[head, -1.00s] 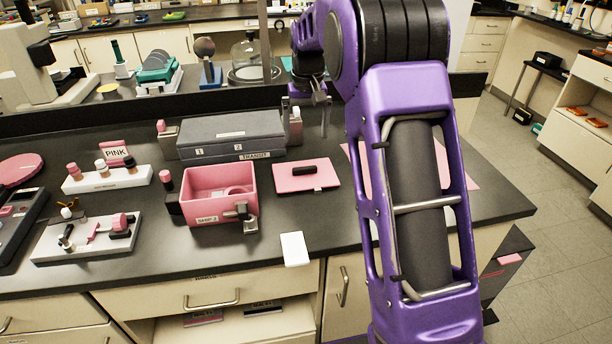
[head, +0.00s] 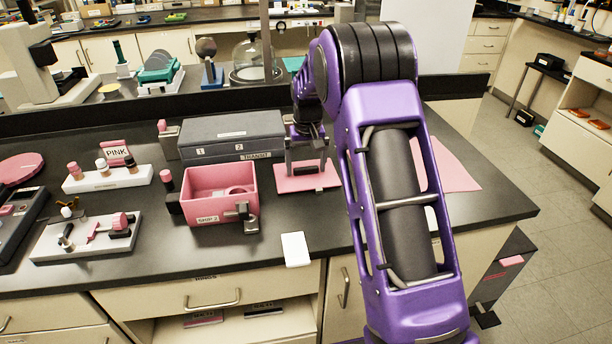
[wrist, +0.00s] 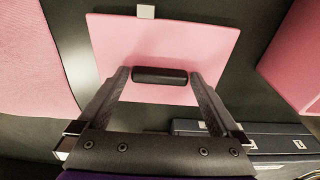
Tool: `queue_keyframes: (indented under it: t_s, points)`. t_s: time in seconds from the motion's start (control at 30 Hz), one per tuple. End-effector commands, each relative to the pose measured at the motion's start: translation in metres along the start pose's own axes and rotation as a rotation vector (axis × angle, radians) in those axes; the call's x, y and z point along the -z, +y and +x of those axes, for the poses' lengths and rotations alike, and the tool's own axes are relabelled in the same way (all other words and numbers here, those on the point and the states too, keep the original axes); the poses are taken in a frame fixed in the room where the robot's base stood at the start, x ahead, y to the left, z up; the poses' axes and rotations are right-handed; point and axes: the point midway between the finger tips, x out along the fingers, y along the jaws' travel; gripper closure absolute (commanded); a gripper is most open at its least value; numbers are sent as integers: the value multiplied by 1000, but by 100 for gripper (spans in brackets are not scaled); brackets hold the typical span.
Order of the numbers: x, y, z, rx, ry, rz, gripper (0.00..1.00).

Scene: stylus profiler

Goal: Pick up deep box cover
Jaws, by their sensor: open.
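The deep box cover, a flat pink plate (head: 297,185) with a black bar handle, lies on the dark bench to the right of the open pink box (head: 222,192). The cover also shows in the wrist view (wrist: 165,40), with its black handle (wrist: 160,76) near the middle and a small pale tab at its edge. My gripper (head: 306,172) is open and over the cover. In the wrist view its fingers (wrist: 159,78) appear on either side of the handle's ends. I cannot tell how far the fingertips are above the cover.
A grey transit case (head: 232,135) stands behind the pink box. A pink mat (head: 455,172) lies to the right, partly behind my arm. A latch (head: 247,215) sticks out at the box's front corner. A white card (head: 295,248) lies at the bench's front edge.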

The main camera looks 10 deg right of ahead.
Motion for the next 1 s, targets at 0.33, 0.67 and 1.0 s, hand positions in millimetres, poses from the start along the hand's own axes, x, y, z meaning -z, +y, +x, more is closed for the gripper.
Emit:
queue_keyframes:
  t_s: [0.33,0.67,1.0]
  points:
    - [0,0,-1,0,1,0,41]
    - [0,0,-2,0,2,0,72]
    - [7,0,-44,0,7,0,72]
